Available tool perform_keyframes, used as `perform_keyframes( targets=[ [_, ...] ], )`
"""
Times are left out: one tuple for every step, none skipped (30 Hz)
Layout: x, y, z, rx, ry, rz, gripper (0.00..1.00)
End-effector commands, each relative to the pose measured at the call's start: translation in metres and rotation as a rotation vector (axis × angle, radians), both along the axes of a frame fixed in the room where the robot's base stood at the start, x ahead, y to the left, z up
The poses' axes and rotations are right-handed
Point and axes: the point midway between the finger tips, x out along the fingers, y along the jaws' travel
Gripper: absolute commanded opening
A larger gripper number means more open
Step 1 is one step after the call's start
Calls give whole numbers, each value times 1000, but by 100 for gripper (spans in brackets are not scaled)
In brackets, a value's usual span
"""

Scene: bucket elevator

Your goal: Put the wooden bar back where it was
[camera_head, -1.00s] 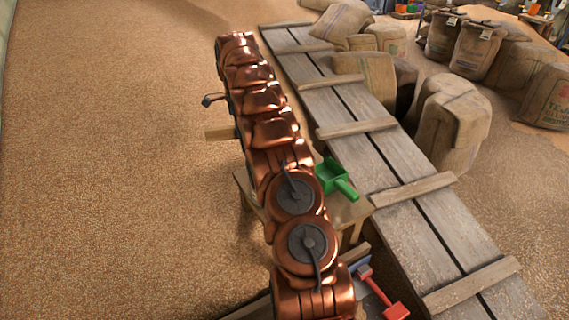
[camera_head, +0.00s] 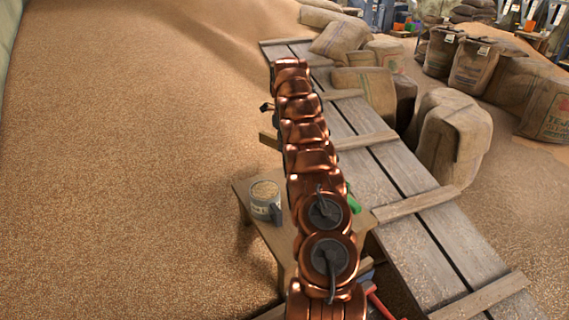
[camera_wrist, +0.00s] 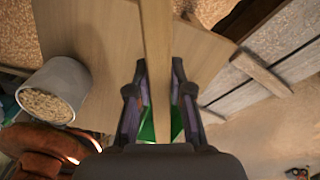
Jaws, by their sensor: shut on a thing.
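The wooden bar (camera_wrist: 155,40) is a long pale strip running up between the two dark fingers of my gripper (camera_wrist: 158,72) in the wrist view. The fingers are shut on it. In the head view one end of the bar (camera_head: 268,139) sticks out left of my copper arm, above the grain. My arm hides the gripper and the rest of the bar there. In the wrist view the bar passes over the small wooden table; I cannot tell how high above it.
The small table (camera_head: 244,190) carries a grey mug of grain (camera_head: 262,206) and a green scoop (camera_head: 354,204) partly hidden by my arm. A plank walkway (camera_head: 420,235) with cross slats runs along the right. Full sacks (camera_head: 452,135) stand beyond it. Open grain (camera_head: 120,180) fills the left.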

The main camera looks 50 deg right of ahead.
Motion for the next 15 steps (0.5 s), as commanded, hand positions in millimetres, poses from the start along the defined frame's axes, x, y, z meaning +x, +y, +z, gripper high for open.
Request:
perform_keyframes(
  targets=[
    [-2, 0, -5, 4, 5, -2, 0],
    [-2, -1, -8, 3, 4, -3, 0],
    [-2, -1, -11, 1, 2, -2, 0],
    [-1, -1, -13, 0, 1, -2, 0],
    [-2, 0, -15, 0, 1, -2, 0],
    [-1, -1, -18, 0, 2, -2, 0],
    [-1, 0, -19, 1, 2, -2, 0],
    [-1, 0, -21, 1, 2, -2, 0],
    [-1, 0, -22, 2, 2, -2, 0],
    [-1, 0, -24, 2, 2, -2, 0],
    [-2, 0, -26, 3, 3, -2, 0],
    [-2, 0, -30, 3, 3, -2, 0],
    [-2, 0, -33, 3, 3, -2, 0],
    [-2, 0, -37, 2, 3, -1, 0],
    [-3, -1, -42, 1, 2, -3, 0]
  ],
)
